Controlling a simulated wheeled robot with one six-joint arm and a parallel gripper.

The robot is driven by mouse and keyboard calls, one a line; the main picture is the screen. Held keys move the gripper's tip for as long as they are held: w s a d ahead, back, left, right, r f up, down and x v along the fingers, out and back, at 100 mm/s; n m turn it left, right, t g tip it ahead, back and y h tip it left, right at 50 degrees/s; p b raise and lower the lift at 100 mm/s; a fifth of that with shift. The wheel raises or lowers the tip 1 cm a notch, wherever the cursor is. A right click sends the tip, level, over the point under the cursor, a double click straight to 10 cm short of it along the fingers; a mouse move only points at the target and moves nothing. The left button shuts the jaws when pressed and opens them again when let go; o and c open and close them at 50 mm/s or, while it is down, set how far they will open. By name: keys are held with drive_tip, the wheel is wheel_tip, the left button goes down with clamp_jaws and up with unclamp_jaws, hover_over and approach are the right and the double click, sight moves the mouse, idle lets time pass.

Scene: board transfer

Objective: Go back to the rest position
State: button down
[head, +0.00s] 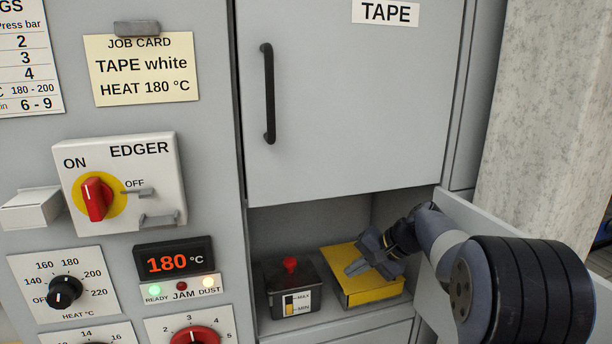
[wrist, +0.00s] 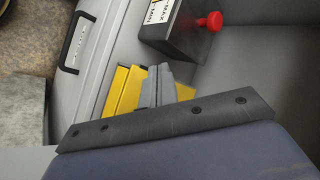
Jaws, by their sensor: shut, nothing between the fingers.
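My gripper (head: 358,267) is shut and empty. In the head view it sits over a yellow box (head: 369,293) inside the open lower compartment, with its fingertips low over the box's top. I cannot tell whether they touch it. My arm reaches in from the right and hides part of the compartment. In the wrist view my gripper's grey fingers (wrist: 157,86) are in front of the yellow box (wrist: 122,92) and cover part of it.
A dark container with a red knob (head: 290,285) stands left of the yellow box. Above is the closed TAPE door (head: 345,110) with a black handle. An open panel (head: 480,225) stands at the right, close to my arm. The EDGER switch (head: 98,198) is at left.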

drive_tip(key=p, duration=0.2)
hover_over(311, 275)
drive_tip(key=shift+s+d, duration=0.25)
drive_tip(key=shift+w+a+f, duration=0.25)
drive_tip(key=shift+a+f, duration=0.15)
drive_tip(key=shift+f, duration=0.05)
drive_tip(key=shift+s+d, duration=0.1)
